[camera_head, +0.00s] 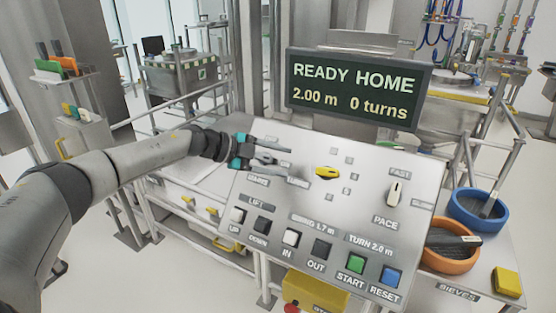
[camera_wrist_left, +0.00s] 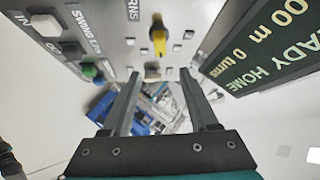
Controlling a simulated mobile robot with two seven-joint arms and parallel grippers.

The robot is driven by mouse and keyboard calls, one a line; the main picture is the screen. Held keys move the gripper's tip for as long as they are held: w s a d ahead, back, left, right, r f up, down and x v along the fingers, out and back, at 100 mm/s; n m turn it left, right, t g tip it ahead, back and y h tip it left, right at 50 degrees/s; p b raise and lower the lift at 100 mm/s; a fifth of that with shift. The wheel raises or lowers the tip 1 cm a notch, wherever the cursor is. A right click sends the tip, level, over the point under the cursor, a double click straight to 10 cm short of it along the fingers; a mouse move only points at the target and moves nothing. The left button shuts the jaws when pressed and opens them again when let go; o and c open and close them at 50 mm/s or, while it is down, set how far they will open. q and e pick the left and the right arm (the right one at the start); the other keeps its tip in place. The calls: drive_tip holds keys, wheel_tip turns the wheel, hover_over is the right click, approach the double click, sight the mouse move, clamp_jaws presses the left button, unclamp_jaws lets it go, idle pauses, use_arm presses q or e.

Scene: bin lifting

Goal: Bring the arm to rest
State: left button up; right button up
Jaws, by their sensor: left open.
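My left arm (camera_head: 130,160) reaches in from the left, stretched toward the sloped grey control panel (camera_head: 300,205). My left gripper (camera_head: 284,155) is open and empty, over the panel's upper left edge. In the left wrist view the two fingers (camera_wrist_left: 160,74) stand apart, with the panel face (camera_wrist_left: 115,35) beyond their tips. A yellow knob (camera_head: 327,173) is to the right of the gripper; it also shows in the wrist view (camera_wrist_left: 158,38). The display (camera_head: 357,90) above the panel reads "READY HOME", "2.00 m 0 turns". My right gripper is not in view.
The panel carries a green START button (camera_head: 355,264), a blue RESET button (camera_head: 390,277), a PACE selector (camera_head: 395,193) and several lift buttons. A blue bowl (camera_head: 480,210) and an orange bowl (camera_head: 450,246) stand to the right. Railings (camera_head: 130,115) run behind my arm.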

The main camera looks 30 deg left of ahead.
use_arm(q)
drive_tip(key=shift+s, duration=0.1)
idle(0.4)
drive_tip(key=s+d+f+n+t+y, duration=0.1)
drive_tip(key=s+d+f+n+t, duration=0.2)
drive_tip(key=d, duration=0.6)
drive_tip(key=s+d+f+n+t+y, duration=0.1)
drive_tip(key=d+f+n+t+y, duration=0.15)
drive_tip(key=d+n, duration=0.45)
drive_tip(key=s+a+f+n+g+y, duration=0.1)
drive_tip(key=s+f+n+g+y, duration=0.25)
drive_tip(key=s, duration=0.75)
drive_tip(key=s+a+f+n+g, duration=0.15)
drive_tip(key=s+f+g, duration=0.35)
drive_tip(key=s, duration=0.6)
drive_tip(key=s+a+f+n+g+y, duration=0.1)
drive_tip(key=s+f+n+g+y, duration=0.3)
drive_tip(key=s, duration=0.7)
wheel_tip(320, 180, down, 29)
drive_tip(key=s+m+h+b, duration=0.1)
drive_tip(key=s+h+b, duration=0.1)
drive_tip(key=b, duration=0.4)
drive_tip(key=s+a+f+g+b, duration=0.1)
drive_tip(key=s+f+b, duration=0.3)
drive_tip(key=s+f, duration=1)
wheel_tip(320, 180, down, 4)
drive_tip(key=shift+s+a+f, duration=0.1)
drive_tip(key=shift+s+a, duration=0.3)
drive_tip(key=shift+a, duration=0.5)
